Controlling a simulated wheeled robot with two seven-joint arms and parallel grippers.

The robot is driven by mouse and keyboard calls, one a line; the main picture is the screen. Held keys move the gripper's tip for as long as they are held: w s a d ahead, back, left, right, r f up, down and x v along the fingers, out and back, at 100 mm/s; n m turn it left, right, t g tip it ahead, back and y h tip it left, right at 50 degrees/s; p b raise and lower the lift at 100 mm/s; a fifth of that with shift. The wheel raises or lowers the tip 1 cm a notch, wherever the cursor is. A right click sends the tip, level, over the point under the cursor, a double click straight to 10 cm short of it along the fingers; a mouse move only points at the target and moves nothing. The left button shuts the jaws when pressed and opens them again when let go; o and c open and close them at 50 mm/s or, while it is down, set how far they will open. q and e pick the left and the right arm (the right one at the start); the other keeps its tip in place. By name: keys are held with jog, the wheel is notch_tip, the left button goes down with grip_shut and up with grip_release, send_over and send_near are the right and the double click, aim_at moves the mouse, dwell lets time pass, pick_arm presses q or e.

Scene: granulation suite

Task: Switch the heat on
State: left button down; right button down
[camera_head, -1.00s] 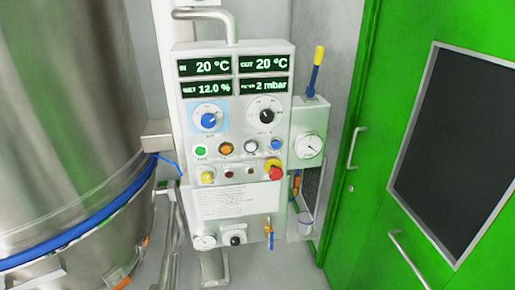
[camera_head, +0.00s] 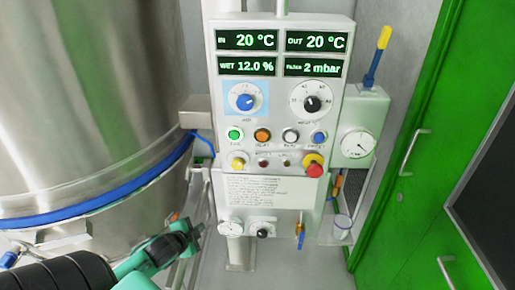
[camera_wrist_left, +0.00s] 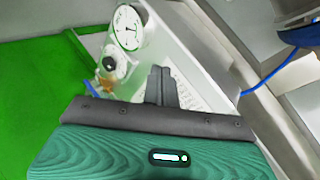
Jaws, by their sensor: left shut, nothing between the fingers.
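A white control panel (camera_head: 267,105) stands upright in the middle of the head view. In its row of push buttons, an orange button (camera_head: 262,136) with a small label that seems to read HEAT sits right of a bright green button (camera_head: 234,134). The display shows 20 °C for both IN and OUT. My left gripper (camera_head: 193,231) is shut and empty, low and left of the panel, apart from the buttons. In the left wrist view its closed fingers (camera_wrist_left: 161,86) point toward the panel's lower part. My right gripper is not in view.
A large steel vessel (camera_head: 85,85) with a blue band fills the left. A dial gauge (camera_head: 357,144) and a green door (camera_head: 412,190) are at right. The space before the panel's upper half is clear.

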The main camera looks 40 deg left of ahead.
pick_arm(q)
jog(key=w+d+r+m+t+h, duration=0.1)
jog(key=w+r+m, duration=0.1)
jog(key=r, duration=0.5)
jog(key=w+d+r+m+t, duration=0.1)
jog(key=r+m+t, duration=0.1)
jog(key=r, duration=0.4)
jog(key=d+r+m+t+h, duration=0.1)
jog(key=d+r+m+h, duration=0.2)
jog(key=r, duration=0.6)
jog(key=s+d+r+m+t+h+b, duration=0.1)
jog(key=d+r+m+h, duration=0.1)
jog(key=d+r+m, duration=0.2)
jog(key=d+r, duration=0.3)
jog(key=r, duration=0.1)
jog(key=shift+r+m+t+h, duration=0.3)
jog(key=shift+r+m+h, duration=0.05)
jog(key=shift+m+h, duration=0.05)
jog(key=shift+d, duration=0.1)
send_near(266, 137)
jog(key=shift+s+d, duration=1.3)
jog(key=shift+w+a+p, duration=0.15)
jog(key=shift+w+p, duration=0.55)
jog(key=shift+w, duration=0.7)
jog(key=shift+w+a+p, duration=0.2)
jog(key=shift+w+p, duration=0.5)
jog(key=shift+w, duration=0.65)
jog(key=shift+w+a+p, duration=0.15)
jog(key=shift+w+p, duration=0.55)
jog(key=shift+w, duration=0.7)
